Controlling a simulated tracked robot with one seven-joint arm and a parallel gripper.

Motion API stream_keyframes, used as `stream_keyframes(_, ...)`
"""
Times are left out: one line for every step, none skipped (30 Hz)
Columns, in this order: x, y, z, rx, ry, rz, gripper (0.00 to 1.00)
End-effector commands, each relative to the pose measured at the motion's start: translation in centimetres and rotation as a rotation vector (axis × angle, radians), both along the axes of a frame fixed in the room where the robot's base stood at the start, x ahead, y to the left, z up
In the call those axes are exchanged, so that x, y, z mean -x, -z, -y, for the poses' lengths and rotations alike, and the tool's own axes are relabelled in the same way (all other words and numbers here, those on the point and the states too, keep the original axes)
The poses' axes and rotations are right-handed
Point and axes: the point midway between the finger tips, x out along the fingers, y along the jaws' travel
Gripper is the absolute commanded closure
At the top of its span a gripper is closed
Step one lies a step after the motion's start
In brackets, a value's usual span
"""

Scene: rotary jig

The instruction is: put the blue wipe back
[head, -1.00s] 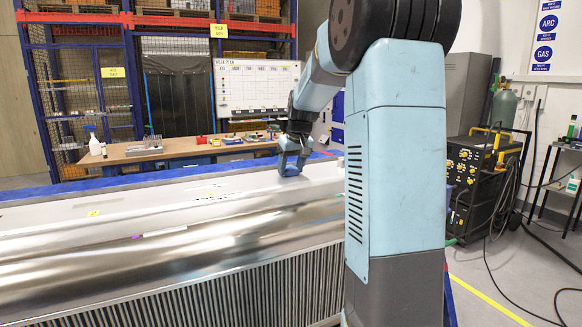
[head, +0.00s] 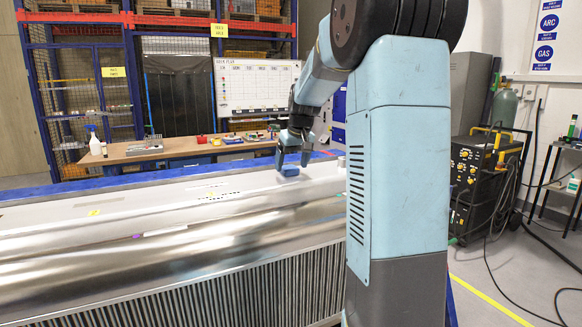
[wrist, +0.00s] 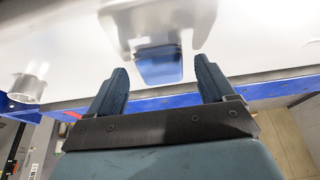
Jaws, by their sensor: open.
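The blue wipe (head: 290,171) is a small blue pad lying on the shiny metal surface (head: 130,210), near its far edge. My gripper (head: 294,157) is open just above it, fingers pointing down. In the wrist view the wipe (wrist: 159,69) shows between and beyond the two spread fingertips, with a visible gap to each finger. A grey blurred shape, perhaps a reflection or shadow, lies beside the wipe there.
A small pale cylinder (wrist: 29,83) stands on the surface to the left in the wrist view. A blue strip (head: 60,190) runs along the far side. Behind is a workbench (head: 180,151) with a spray bottle (head: 94,143). Much of the metal top is clear.

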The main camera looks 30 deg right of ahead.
Motion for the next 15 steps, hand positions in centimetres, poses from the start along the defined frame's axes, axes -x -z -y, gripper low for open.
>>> stream_keyframes(0.3,-0.9,0.0,0.002,0.001,0.004,0.17)
stream_keyframes(0.5,-1.4,0.0,0.001,0.0,0.004,0.17)
stream_keyframes(0.8,-2.2,0.0,0.002,0.001,0.005,0.17)
stream_keyframes(1.0,-2.7,0.0,0.002,0.001,0.005,0.17)
stream_keyframes(1.3,-3.3,0.0,0.002,0.001,0.005,0.17)
stream_keyframes(1.6,-4.0,0.0,0.002,0.001,0.005,0.17)
stream_keyframes(1.8,-4.6,0.0,0.001,0.001,0.004,0.17)
stream_keyframes(2.0,-5.1,0.0,0.001,0.002,0.005,0.17)
stream_keyframes(2.3,-5.8,0.0,0.001,0.002,0.004,0.17)
stream_keyframes(2.5,-6.3,0.0,0.001,0.002,0.005,0.17)
stream_keyframes(2.7,-6.8,0.0,0.001,0.002,0.005,0.17)
stream_keyframes(3.0,-7.3,0.0,0.001,0.001,0.003,0.17)
stream_keyframes(3.1,-7.7,0.0,0.001,0.001,0.003,0.17)
stream_keyframes(3.2,-8.0,0.0,0.001,0.001,0.003,0.17)
stream_keyframes(3.4,-8.5,0.0,0.001,0.001,0.003,0.17)
